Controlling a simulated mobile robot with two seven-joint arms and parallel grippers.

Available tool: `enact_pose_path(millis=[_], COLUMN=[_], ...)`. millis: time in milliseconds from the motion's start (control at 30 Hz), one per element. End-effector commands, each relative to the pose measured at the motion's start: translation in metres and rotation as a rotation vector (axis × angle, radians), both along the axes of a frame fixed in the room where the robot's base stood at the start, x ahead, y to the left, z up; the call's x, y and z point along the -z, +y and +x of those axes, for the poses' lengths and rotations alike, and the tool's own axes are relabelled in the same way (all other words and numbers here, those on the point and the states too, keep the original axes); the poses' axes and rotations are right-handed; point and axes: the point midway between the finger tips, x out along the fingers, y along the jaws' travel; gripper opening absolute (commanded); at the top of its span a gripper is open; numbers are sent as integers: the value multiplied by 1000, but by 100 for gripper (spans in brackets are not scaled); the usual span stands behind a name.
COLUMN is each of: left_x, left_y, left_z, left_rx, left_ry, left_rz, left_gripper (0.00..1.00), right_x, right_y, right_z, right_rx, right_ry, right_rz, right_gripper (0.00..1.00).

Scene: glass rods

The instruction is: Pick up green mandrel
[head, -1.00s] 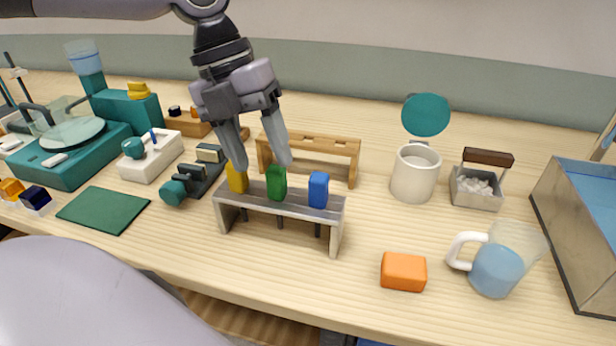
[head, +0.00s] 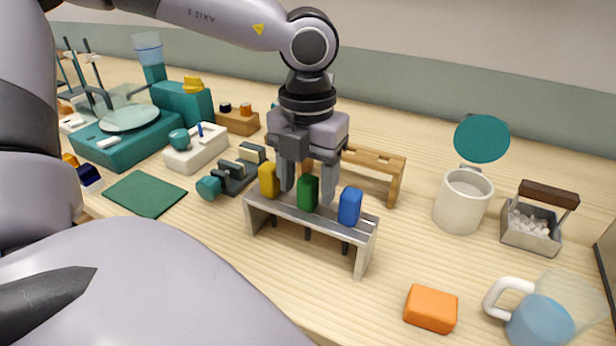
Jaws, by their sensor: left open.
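The green mandrel (head: 308,193) stands upright in the middle of a grey metal rack (head: 284,209). A yellow mandrel (head: 268,180) stands to its left and a blue mandrel (head: 349,206) to its right, their dark rods showing below the rack top. My left gripper (head: 307,198) points down over the rack, open. One finger is at the left of the green handle, between it and the yellow one. The other finger is at its right. Whether the fingers touch the handle I cannot tell. My right gripper is not in view.
A wooden rack (head: 372,158) stands close behind the metal rack. An orange block (head: 431,308), a jug of blue liquid (head: 540,318), a white pot (head: 463,200) and a metal basket (head: 532,230) are at the right. A green mat (head: 146,194) and teal equipment (head: 130,137) are at the left.

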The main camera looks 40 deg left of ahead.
Motion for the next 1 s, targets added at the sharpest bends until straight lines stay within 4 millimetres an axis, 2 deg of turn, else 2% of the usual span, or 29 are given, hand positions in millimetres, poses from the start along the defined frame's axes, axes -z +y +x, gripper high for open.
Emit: enact_pose_path(millis=[200,233,300,400,767,867,1000], left_x=[1,1,1,1,-3,-10,-29], left_y=[0,0,0,0,0,0,0], left_z=[0,0,0,0,0,1,1], left_rx=[0,0,0,0,0,-1,-1], left_ry=[-1,-1,-1,-1,-2,-3,-6], left_rz=[-1,-1,0,-1,1,2,1], left_gripper=[58,52,29,3,2,2,2], right_x=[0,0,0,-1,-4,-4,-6], right_y=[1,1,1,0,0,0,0], right_z=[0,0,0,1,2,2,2], right_rx=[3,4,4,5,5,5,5], right_ry=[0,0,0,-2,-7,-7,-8], right_rz=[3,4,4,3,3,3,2], right_gripper=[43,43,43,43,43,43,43])
